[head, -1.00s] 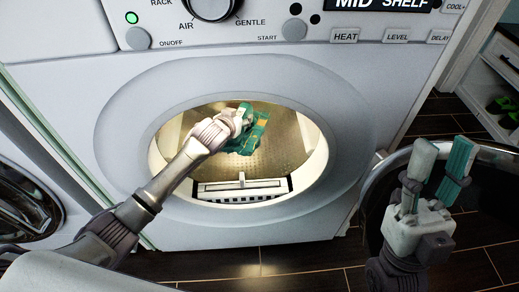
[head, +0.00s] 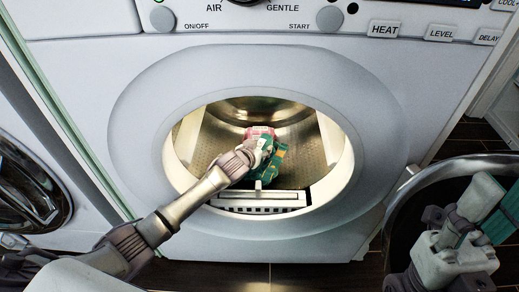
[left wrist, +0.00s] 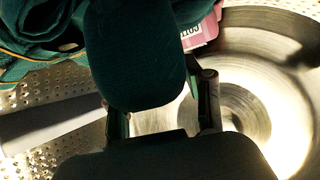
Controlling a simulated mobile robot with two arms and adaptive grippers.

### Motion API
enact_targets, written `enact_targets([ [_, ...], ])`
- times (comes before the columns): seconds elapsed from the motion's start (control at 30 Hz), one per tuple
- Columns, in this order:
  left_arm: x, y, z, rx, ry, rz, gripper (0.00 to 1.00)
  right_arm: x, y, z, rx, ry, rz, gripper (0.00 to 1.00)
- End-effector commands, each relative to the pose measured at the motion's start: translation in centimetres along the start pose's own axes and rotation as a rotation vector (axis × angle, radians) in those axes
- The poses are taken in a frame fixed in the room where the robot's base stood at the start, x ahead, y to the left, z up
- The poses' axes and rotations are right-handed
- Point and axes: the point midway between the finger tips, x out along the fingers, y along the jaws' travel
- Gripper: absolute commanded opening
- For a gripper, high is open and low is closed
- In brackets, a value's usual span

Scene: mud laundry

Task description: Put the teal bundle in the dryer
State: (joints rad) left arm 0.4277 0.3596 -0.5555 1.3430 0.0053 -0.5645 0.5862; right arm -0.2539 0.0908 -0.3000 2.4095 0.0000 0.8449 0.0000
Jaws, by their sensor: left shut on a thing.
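The teal bundle (head: 270,172) is inside the lit drum of the dryer (head: 330,75), seen through its round opening. My left gripper (head: 262,152) reaches through the opening and is shut on the bundle. In the left wrist view the teal bundle (left wrist: 45,35) fills the top left, and a dark shape hides much of the grip between the fingers (left wrist: 165,115). My right gripper (head: 487,212) is open and empty at the lower right, outside the dryer, in front of the open round door (head: 408,190).
A pink piece with a printed label (left wrist: 202,32) shows beside the bundle; I cannot tell if it is attached. The opening's lower rim has a vent slot (head: 258,208). Another front-loading machine (head: 30,190) stands at the left. The drum's right side looks clear.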

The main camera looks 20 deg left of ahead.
Motion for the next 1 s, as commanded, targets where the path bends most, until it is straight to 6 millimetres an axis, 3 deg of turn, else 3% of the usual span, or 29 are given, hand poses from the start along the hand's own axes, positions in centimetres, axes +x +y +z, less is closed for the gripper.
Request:
enact_targets([
  [0.33, 0.4, 0.0, 0.7, -0.002, 0.001, 0.0, 0.0, 0.1, 0.0, 0.1, -0.001, 0.007, -0.004, 0.4],
  [0.37, 0.5, 0.0, 0.8, -0.002, 0.0, 0.0, 0.53, 0.1, 0.0, 0.1, -0.001, 0.008, -0.005, 0.4],
  [0.5, 0.4, 0.0, 0.7, -0.001, 0.0, 0.0, 0.76, 0.1, 0.0, 0.1, -0.001, 0.008, -0.005, 0.4],
  [0.87, 0.2, 0.0, 0.4, 0.0, 0.001, 0.0, 0.76, 0.3, 0.0, 0.0, 0.0, 0.009, -0.005, 0.4],
  [1.0, -1.1, 0.0, -0.2, 0.0, -0.003, 0.001, 0.76, 0.4, 0.0, -0.2, 0.001, -0.009, 0.007, 0.4],
])
